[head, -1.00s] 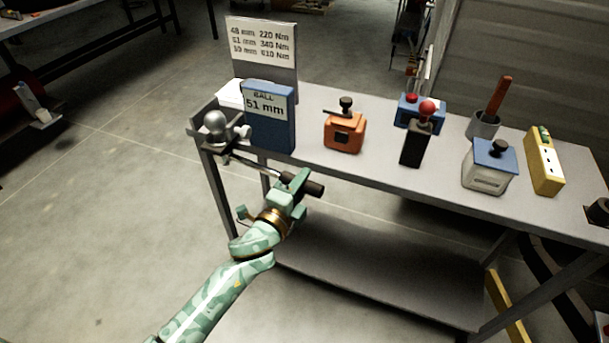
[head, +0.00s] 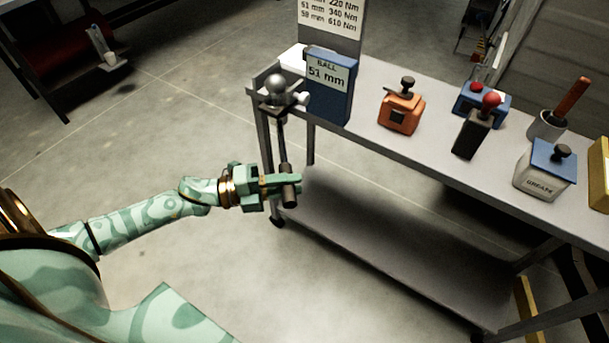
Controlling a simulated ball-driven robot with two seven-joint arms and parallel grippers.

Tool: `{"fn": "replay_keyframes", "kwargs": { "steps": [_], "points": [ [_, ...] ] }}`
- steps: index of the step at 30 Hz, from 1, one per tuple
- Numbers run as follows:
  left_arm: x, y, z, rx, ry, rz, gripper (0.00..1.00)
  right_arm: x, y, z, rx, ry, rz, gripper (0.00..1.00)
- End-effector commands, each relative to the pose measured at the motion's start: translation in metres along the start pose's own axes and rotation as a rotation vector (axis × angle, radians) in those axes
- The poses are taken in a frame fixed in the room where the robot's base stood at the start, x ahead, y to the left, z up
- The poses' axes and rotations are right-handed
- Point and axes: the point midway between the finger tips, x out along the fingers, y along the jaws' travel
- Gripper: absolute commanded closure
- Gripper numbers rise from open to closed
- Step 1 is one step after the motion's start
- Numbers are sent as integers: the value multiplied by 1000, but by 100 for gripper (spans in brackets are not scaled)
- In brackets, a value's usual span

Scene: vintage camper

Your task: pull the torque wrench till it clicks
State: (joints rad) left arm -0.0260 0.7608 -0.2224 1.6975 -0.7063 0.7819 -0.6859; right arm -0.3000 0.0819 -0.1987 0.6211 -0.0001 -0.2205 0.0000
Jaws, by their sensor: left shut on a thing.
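The torque wrench (head: 282,135) is a thin metal bar with a dark grip at its near end. Its far end is at the ball mount under the grey tow ball (head: 277,88), at the left end of the bench. The wrench points from there toward me, clear of the bench's front edge. My left gripper (head: 286,184) comes in from the left and is shut on the wrench's handle. The dark end of the handle (head: 289,198) shows just below the fingers. The exact joint of wrench and ball mount is too small to tell. My right gripper is not in view.
The grey bench (head: 430,150) holds a blue box marked 51 mm (head: 328,90), an orange box (head: 402,113), a black block with a red knob (head: 471,138) and a grease tin (head: 545,172). A sign board (head: 331,18) stands behind. The floor left of the bench is clear.

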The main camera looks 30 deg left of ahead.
Motion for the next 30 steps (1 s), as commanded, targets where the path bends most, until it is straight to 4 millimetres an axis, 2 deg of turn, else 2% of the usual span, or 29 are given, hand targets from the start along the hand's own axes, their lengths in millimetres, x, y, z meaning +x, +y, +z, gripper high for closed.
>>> {"fn": "replay_keyframes", "kwargs": {
  "steps": [6,19,20,21,22,30],
  "points": [
    [-10,1,2,2,41,3,100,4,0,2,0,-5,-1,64],
    [-12,0,2,2,49,2,100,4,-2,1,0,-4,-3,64],
    [-12,0,2,3,48,2,68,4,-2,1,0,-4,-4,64],
    [-12,0,2,2,48,2,57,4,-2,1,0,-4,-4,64],
    [-12,0,2,2,49,2,53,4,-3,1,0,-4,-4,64],
    [-12,0,1,1,50,1,53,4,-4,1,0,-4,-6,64]
  ]
}}
